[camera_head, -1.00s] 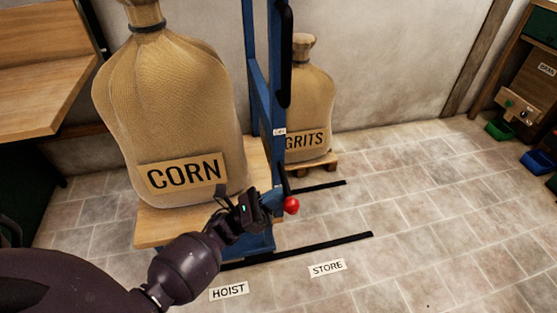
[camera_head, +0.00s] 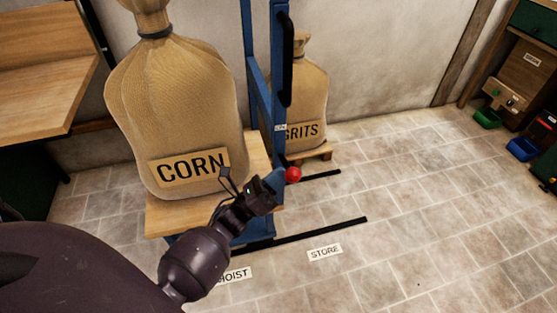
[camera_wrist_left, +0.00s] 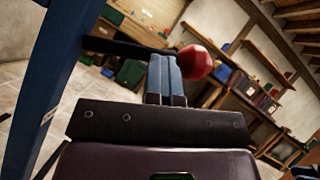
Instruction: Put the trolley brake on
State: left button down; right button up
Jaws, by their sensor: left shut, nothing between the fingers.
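The trolley has a blue frame (camera_head: 263,95) with a black upright handle (camera_head: 287,60) and a wooden deck (camera_head: 180,217). A black lever with a red ball knob (camera_head: 293,174) sticks out low on its right side. The knob also shows in the left wrist view (camera_wrist_left: 196,62), at the end of the dark lever bar (camera_wrist_left: 120,47). My left gripper (camera_head: 276,180) is shut and empty, its blue fingertips (camera_wrist_left: 165,75) right beside the knob and close to the lever. I cannot tell whether they touch. My right gripper is out of view.
A corn sack (camera_head: 180,110) stands on the trolley deck. A grits sack (camera_head: 305,90) stands behind on a small pallet. Floor labels read HOIST (camera_head: 235,275) and STORE (camera_head: 324,252).

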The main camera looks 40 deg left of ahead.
pick_arm(q)
jog(key=shift+d+r, duration=0.1)
jog(key=shift+r, duration=0.15)
dwell(0.4)
jog(key=v, duration=1.1)
jog(key=shift+f, duration=0.1)
dwell(0.4)
